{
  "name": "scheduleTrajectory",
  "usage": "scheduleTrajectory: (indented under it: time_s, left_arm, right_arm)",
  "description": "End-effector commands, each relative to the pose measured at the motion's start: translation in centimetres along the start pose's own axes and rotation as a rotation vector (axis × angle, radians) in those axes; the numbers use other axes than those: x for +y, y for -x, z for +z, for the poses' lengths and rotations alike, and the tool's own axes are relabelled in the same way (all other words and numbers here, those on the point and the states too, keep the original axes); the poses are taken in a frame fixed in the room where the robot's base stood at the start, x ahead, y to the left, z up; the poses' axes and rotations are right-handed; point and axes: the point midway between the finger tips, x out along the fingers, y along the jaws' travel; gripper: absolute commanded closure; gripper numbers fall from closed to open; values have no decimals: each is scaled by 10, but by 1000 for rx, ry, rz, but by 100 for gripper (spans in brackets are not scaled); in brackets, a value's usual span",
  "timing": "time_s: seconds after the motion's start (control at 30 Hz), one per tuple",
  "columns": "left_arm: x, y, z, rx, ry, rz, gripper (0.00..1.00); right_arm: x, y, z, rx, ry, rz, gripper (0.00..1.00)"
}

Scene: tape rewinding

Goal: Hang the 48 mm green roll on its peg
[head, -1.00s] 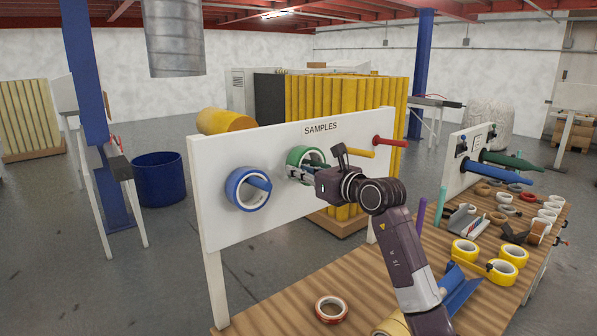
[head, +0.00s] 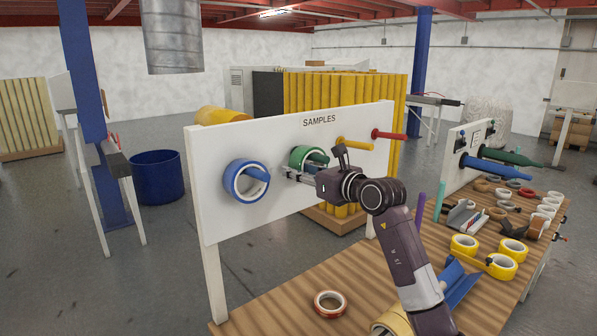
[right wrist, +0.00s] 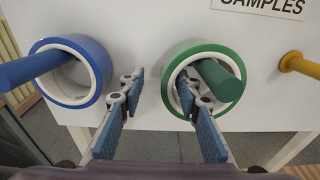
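The green roll (head: 295,157), with a white core, hangs around the green peg (head: 318,157) on the white SAMPLES board. In the right wrist view the green peg (right wrist: 218,80) sticks out through the hole of the green roll (right wrist: 236,105). My right gripper (head: 287,173) is open at the roll's lower left. In the right wrist view my right gripper (right wrist: 162,90) has one finger outside the roll's left side and the other in front of its hole. The finger hides part of the core. No grip on the wall shows. My left gripper is out of view.
A blue roll (head: 234,182) hangs on a blue peg to the left. Bare yellow (head: 357,144) and red (head: 388,135) pegs are to the right. An orange-brown roll (head: 330,304) lies on the wooden table (head: 285,310); several yellow rolls lie at right.

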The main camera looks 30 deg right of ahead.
Motion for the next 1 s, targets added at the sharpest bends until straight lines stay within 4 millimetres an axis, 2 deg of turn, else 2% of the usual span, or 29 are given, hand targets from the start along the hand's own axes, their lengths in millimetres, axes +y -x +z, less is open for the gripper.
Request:
scheduleTrajectory:
  time_s: [0.23, 0.37, 0.8, 1.0]
  left_arm:
    - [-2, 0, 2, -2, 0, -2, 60]
    - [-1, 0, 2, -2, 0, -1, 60]
    - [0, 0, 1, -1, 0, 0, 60]
    - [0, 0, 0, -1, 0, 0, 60]
  right_arm:
    - [0, 2, -2, 3, -1, 0, 69]
    - [-1, 15, -2, 3, 0, -1, 69]
    - [0, 94, -1, 3, 1, -1, 69]
    - [0, 115, -1, 2, 0, 0, 69]
